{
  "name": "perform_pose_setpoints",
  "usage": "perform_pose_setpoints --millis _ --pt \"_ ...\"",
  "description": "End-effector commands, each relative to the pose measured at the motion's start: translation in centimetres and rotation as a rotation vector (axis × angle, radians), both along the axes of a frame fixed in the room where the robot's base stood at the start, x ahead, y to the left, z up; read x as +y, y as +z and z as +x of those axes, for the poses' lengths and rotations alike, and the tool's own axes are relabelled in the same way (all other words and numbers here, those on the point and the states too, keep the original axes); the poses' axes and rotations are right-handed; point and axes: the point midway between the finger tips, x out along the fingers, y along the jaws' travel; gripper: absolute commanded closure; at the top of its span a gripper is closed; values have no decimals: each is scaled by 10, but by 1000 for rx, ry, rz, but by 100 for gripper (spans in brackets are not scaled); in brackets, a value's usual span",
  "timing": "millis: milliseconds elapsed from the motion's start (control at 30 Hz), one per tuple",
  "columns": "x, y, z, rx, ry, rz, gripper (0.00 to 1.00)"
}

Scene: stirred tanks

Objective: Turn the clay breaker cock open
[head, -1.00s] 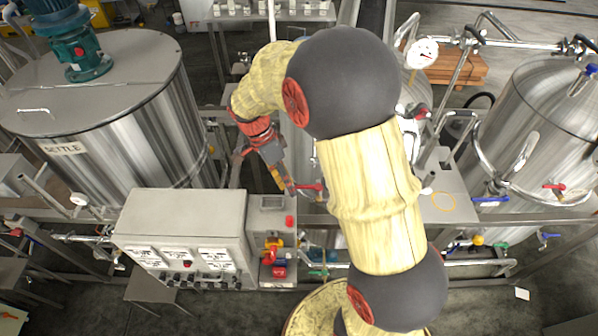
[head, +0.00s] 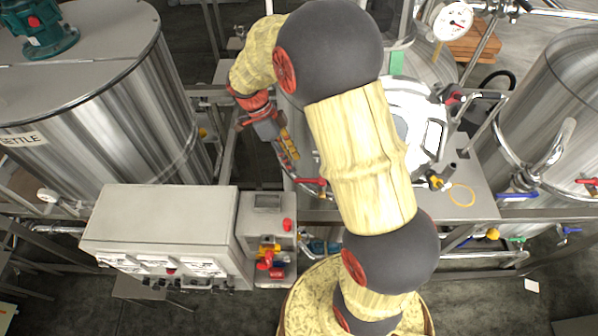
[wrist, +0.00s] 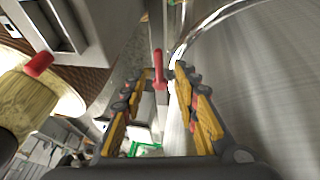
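A red lever handle (head: 312,181) sits beside the steel vessel in the middle, just right of my gripper's tips in the head view. A red handle also shows in the wrist view (wrist: 159,68), lined up between my fingertips. No label can be read on it, so I cannot confirm that it is the clay breaker cock. My gripper (head: 289,166) points down toward the lever. In the wrist view its yellow-padded fingers (wrist: 164,72) stand apart with nothing clamped. Whether a finger touches the handle cannot be told. My arm hides part of the vessel.
A grey control box (head: 165,225) and a smaller box with a red button (head: 287,224) stand left of the lever. A large steel kettle (head: 110,110) is at left. Another steel tank (head: 560,120) with blue and red handles is at right. Steel rails run between them.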

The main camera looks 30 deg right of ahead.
Motion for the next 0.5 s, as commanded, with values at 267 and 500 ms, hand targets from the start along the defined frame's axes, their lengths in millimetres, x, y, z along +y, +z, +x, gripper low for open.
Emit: perform_pose_setpoints --millis 267,500 --pt "-9 -35 -17 5 0 1 70" --pt "-14 -59 -25 4 0 0 70"
